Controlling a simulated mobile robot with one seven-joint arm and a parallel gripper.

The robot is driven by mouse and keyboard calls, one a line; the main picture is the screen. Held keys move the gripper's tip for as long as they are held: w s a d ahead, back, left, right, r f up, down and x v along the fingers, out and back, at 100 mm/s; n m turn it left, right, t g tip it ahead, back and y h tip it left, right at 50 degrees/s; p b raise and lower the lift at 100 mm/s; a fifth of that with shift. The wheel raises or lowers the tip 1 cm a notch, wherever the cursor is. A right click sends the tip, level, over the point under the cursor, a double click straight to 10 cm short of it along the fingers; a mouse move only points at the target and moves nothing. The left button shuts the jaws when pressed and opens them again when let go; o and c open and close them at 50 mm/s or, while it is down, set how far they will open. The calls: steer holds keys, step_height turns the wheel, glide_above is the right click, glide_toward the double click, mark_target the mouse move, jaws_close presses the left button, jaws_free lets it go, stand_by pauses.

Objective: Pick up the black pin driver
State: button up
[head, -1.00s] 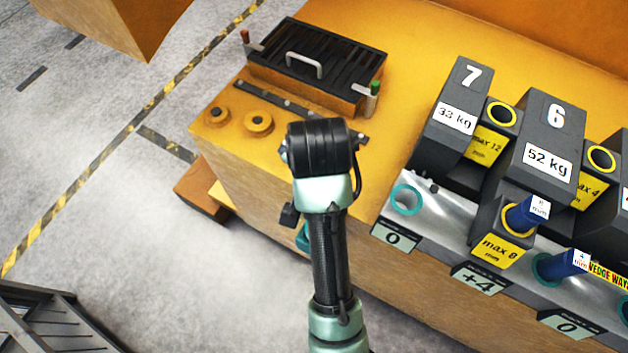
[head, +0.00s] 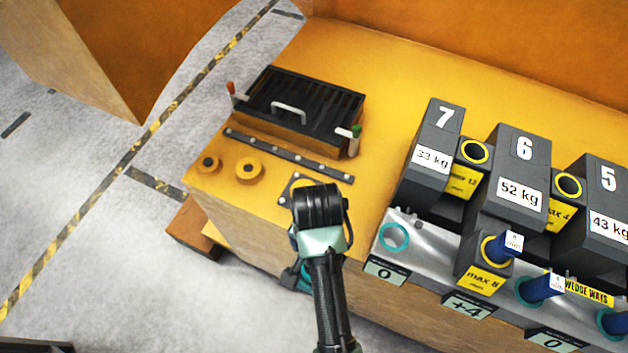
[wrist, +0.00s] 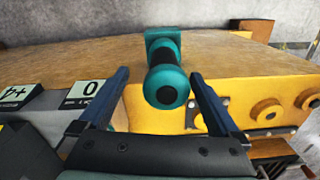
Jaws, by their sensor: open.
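In the wrist view a driver-like tool with a black barrel (wrist: 161,66) and teal ends points toward the camera. My gripper (wrist: 160,76) is open, one finger on each side of the tool, with gaps on both sides. In the head view my wrist hides the fingers. A teal part (head: 300,274) shows at the bench's front side, left of my arm; I cannot tell whether it is the same tool.
A black slatted box (head: 305,100) with a handle stands on the bench (head: 375,70). Two yellow discs (head: 249,170) and a dark strip (head: 285,155) lie in front. Numbered weights (head: 518,165) and blue pins (head: 495,248) stand right.

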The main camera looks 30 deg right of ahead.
steer(key=shift+w+f+p, duration=0.25)
steer(key=shift+f+p, duration=0.15)
steer(key=shift+f, duration=1.15)
steer(key=shift+w+f+p, duration=0.2)
steer(key=shift+f+p, duration=0.15)
steer(key=shift+f, duration=1.15)
jaws_close()
steer(key=shift+w+d+r, duration=0.1)
